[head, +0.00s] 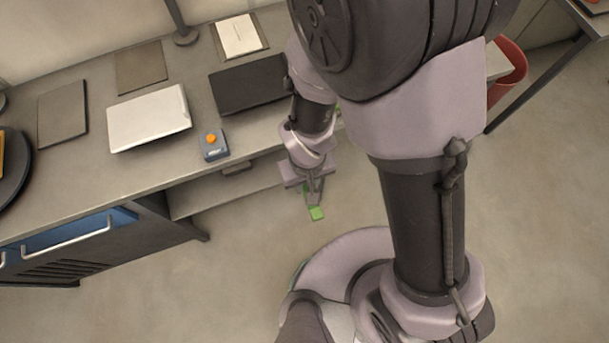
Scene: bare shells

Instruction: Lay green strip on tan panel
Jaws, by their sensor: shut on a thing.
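My gripper (315,199) hangs over the floor just in front of the desk's front edge, pointing down. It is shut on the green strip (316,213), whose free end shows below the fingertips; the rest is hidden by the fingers. A dull tan-brown panel (140,67) lies flat at the back of the desk, far to the left of my gripper. Its top looks bare, and the strip is well apart from it.
On the grey desk (95,188) lie a silver panel (149,117), a dark grey panel (62,113), a black panel (245,86) and a white sheet (240,36). A box with an orange button (211,139) stands near the front edge. A lamp base (186,37) stands behind.

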